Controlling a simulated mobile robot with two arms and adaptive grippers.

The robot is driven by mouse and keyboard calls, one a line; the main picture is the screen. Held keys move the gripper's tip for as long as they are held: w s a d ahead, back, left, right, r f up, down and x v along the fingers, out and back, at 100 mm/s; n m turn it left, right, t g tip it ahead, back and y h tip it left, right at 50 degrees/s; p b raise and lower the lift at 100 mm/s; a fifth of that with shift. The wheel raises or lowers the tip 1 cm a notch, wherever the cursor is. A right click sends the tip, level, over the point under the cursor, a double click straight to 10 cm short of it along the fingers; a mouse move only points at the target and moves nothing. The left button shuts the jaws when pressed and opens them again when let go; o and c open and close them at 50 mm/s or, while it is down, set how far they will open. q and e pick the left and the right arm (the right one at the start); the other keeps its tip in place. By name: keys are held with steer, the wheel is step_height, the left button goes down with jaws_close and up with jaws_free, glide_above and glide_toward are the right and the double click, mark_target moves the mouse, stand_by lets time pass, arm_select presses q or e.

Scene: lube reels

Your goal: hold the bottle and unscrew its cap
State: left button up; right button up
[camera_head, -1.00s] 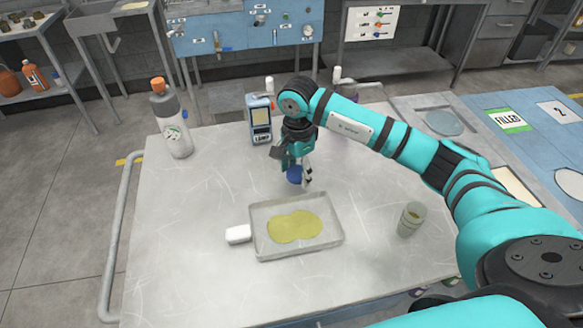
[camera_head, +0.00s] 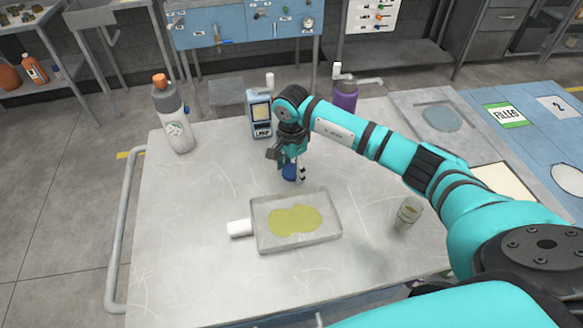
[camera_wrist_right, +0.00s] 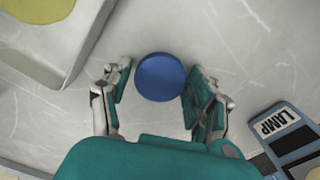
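A grey and white bottle (camera_head: 177,133) with an orange cap (camera_head: 160,80) stands upright at the back left of the table, apart from my arms. My right gripper (camera_head: 293,168) is over the middle of the table, just behind the shallow tray. A round blue thing (camera_head: 289,172) is between its fingers. In the right wrist view the blue disc (camera_wrist_right: 160,77) sits between the fingertips of my right gripper (camera_wrist_right: 158,80), with a narrow gap showing on its left side; contact on the right is unclear. My left gripper is out of view.
A small cup (camera_head: 408,213) is at the right.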

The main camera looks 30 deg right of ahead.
steer(key=o, duration=0.3)
steer(key=shift+o, duration=0.2)
steer(key=shift+r, duration=0.1)
